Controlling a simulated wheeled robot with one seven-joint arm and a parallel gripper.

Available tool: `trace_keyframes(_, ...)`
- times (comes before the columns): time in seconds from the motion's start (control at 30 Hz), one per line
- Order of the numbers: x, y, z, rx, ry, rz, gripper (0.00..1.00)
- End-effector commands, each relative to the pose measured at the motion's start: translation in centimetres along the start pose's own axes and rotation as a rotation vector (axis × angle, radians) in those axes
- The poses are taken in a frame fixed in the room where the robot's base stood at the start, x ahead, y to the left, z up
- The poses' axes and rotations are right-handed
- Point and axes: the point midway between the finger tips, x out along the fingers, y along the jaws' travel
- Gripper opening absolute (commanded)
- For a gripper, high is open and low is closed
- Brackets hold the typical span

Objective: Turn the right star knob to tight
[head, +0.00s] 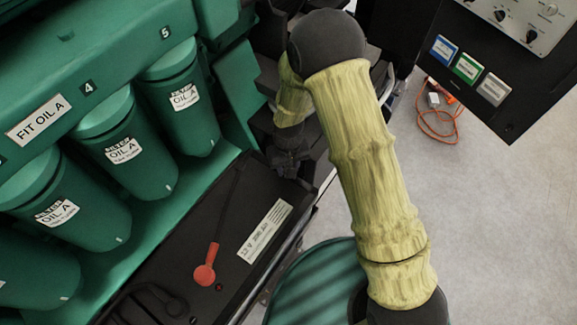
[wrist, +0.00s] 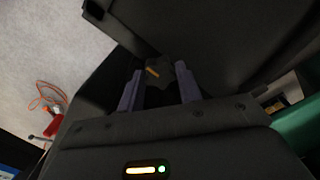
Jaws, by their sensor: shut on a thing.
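In the wrist view a dark star knob (wrist: 158,73) with a short orange mark shows between the two fingers of my gripper (wrist: 160,82). The fingers are shut on it, one on each side. The knob sits close against a dark panel, and the picture is too dark to show all its lobes or any tight marking. In the head view my gripper (head: 290,158) is a dark shape beyond the bent arm, beside the dark parts at the end of the green engine. The knob is hidden there.
Green filter canisters (head: 123,137) line the engine at left. A black battery box (head: 225,235) with a red-capped lever lies below them. A control panel (head: 500,60) with coloured buttons hangs at upper right. An orange cable (head: 437,118) lies on the open grey floor.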

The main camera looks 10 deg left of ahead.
Motion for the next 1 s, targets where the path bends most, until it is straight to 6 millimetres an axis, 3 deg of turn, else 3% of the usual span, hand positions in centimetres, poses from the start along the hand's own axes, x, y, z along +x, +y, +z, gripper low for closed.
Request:
trace_keyframes(0.37,-0.1,0.0,-0.2,0.01,0.005,-0.001,0.12)
trace_keyframes(0.4,-0.1,0.0,-0.2,0.01,0.005,-0.001,0.41)
trace_keyframes(0.5,-0.1,0.0,-0.1,0.01,0.004,-0.001,0.57)
trace_keyframes(0.8,-0.1,0.0,-0.1,0.008,0.002,-0.001,0.57)
trace_keyframes(1.0,-1.7,0.0,-0.1,0.008,0.004,-0.001,0.57)
